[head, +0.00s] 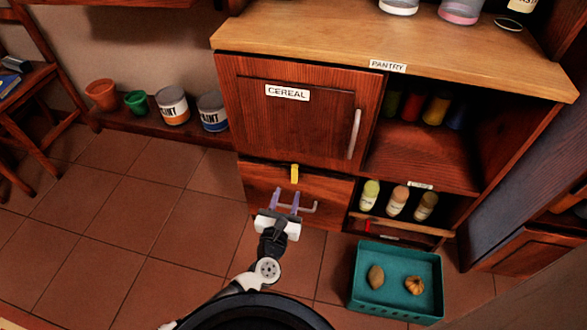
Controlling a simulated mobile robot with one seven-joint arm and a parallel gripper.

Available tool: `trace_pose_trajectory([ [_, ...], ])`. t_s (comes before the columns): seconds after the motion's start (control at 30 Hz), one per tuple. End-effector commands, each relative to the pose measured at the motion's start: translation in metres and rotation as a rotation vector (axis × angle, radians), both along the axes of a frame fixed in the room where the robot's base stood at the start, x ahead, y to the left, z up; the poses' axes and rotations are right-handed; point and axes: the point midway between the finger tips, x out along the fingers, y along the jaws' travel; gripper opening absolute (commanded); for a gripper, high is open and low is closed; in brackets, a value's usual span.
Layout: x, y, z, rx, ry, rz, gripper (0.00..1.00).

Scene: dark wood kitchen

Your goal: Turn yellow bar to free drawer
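The yellow bar (294,173) is a small upright piece at the top edge of the lower drawer (262,180), below the cereal door. It spans the seam between the door and the drawer. The drawer looks shut and has a pale horizontal handle (308,209), partly hidden by my gripper. My gripper (286,196) has two purple fingers spread apart with nothing seen between them. It is in front of the drawer, just below the yellow bar, and appears apart from it.
The cereal door (290,110) above is shut, with a vertical handle (354,134). Several bottles (397,202) stand on the low shelf at right. A teal crate (360,297) with two food items sits on the floor. Paint cans (173,106) stand at left; the tiled floor there is clear.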

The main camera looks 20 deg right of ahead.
Motion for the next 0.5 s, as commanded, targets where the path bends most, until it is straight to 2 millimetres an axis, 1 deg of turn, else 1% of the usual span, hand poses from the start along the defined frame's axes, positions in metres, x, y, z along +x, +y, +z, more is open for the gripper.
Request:
trace_pose_trajectory([
  [0.03,0.009,-0.008,0.001,-0.005,0.001,0.0,0.38],
  [0.1,0.022,-0.017,0.001,-0.005,0.001,0.0,0.38],
  [0.3,0.055,-0.039,0.001,-0.004,0.001,0.0,0.38],
  [0.4,0.068,-0.047,0.001,-0.002,0.002,0.0,0.38],
  [0.5,0.076,-0.052,0.001,-0.002,0.0,0.001,0.38],
])
